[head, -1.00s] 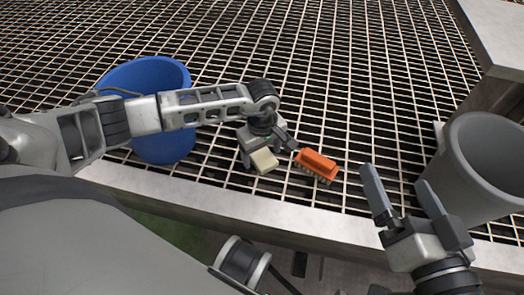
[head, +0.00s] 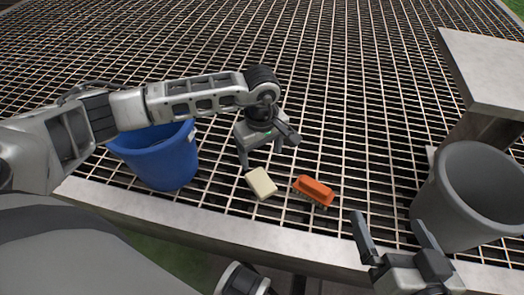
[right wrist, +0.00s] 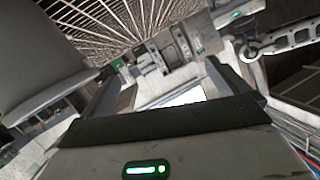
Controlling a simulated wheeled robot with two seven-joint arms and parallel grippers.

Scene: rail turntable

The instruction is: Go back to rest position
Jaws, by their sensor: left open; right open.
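My left gripper (head: 265,150) is open and empty, hanging over the grating just behind a cream block (head: 261,183). The block lies on the grating, apart from the fingers. An orange brush (head: 314,190) lies on the grating to the right of the block. My right gripper (head: 392,238) is open and empty over the front edge, left of the grey bin. In the right wrist view its two fingers (right wrist: 165,85) are spread with nothing between them.
A blue bucket (head: 158,160) stands on the grating at left, partly behind my left arm. A grey bin (head: 455,215) stands at right, near a grey raised ledge (head: 485,70). A metal rim (head: 210,222) borders the grating (head: 350,100) in front. The grating behind is clear.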

